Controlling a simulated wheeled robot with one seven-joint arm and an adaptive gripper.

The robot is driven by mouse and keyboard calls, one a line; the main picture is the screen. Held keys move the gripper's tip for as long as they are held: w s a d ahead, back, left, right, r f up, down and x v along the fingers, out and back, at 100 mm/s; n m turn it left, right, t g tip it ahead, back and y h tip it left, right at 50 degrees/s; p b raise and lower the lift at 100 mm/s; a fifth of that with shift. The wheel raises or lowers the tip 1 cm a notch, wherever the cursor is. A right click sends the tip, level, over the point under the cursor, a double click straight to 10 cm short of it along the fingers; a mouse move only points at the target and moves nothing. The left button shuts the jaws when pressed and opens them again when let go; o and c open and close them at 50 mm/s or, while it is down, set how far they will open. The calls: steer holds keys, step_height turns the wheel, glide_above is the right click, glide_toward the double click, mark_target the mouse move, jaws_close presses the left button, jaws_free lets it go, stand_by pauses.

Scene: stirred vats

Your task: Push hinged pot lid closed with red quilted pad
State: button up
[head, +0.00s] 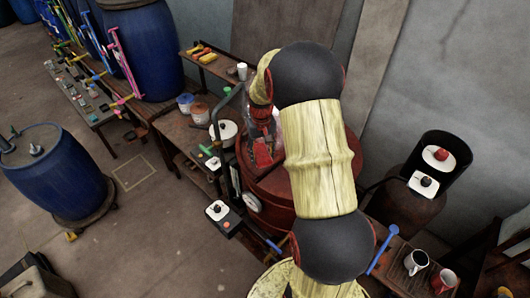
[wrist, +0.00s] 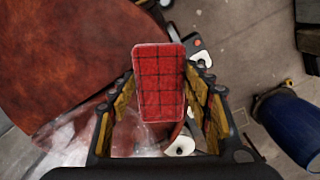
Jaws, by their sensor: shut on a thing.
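The red quilted pad (wrist: 158,80) is between the two fingers of my gripper (wrist: 160,118) in the wrist view, with its checked face showing and its far end past the fingertips. In the head view my gripper (head: 262,128) is over the left side of the big red-brown vat (head: 282,190), partly behind my arm. A red patch there (head: 263,153) looks like the pad. A broad red-brown round surface (wrist: 60,50) fills the left of the wrist view; I cannot tell whether it is the hinged lid. The hinge and any gap under the lid are hidden.
A clear, glassy piece (wrist: 85,138) shows beside my gripper. A white disc with a black knob (head: 223,130) and a small control box (head: 222,214) stand left of the vat. Blue drums (head: 55,175) stand further left. Open floor (head: 150,235) lies between.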

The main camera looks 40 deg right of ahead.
steer(key=shift+s+a+r+p, duration=0.15)
steer(key=shift+a+r+p, duration=0.4)
steer(key=shift+a+r, duration=0.95)
steer(key=shift+a+f, duration=0.1)
steer(key=shift+f, duration=0.05)
